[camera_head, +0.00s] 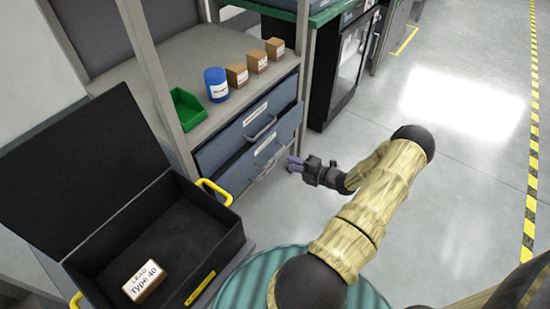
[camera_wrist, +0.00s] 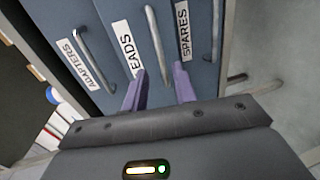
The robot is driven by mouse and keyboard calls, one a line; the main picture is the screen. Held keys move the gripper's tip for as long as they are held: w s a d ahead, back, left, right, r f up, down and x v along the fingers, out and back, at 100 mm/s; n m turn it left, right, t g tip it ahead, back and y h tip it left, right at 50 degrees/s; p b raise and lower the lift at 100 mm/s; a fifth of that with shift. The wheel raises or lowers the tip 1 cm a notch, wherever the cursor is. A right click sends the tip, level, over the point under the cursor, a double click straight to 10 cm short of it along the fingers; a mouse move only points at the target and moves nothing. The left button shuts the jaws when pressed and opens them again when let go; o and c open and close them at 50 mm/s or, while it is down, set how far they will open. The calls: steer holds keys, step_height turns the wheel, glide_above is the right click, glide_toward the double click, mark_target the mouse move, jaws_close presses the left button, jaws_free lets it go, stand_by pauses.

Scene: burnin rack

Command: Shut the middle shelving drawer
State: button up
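The shelving unit has grey-blue drawer fronts. In the wrist view they run left to right as ADAPTERS (camera_wrist: 78,55), LEADS, the middle drawer (camera_wrist: 128,48), and SPARES (camera_wrist: 200,30). Each has a bar handle. In the head view, the middle drawer (camera_head: 240,164) is under the top drawer (camera_head: 225,142) and seems to stand slightly forward of it; how far is unclear. My gripper (camera_head: 293,163) is in front of the drawers, near the middle handle (camera_head: 271,160). In the wrist view its purple fingers (camera_wrist: 160,72) are apart, with the LEADS handle (camera_wrist: 152,35) seen between them; contact is unclear.
The shelf above the drawers holds a green bin (camera_head: 187,109), a blue tub (camera_head: 216,84) and several brown boxes (camera_head: 237,75). The floor (camera_head: 440,180) right of the arm is clear.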

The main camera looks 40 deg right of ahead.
mark_target(275, 155)
steer(key=b+x, duration=0.1)
steer(key=x, duration=0.8)
steer(key=shift+b, duration=0.4)
steer(key=shift+a, duration=0.1)
jaws_close()
steer(key=shift+w, duration=0.1)
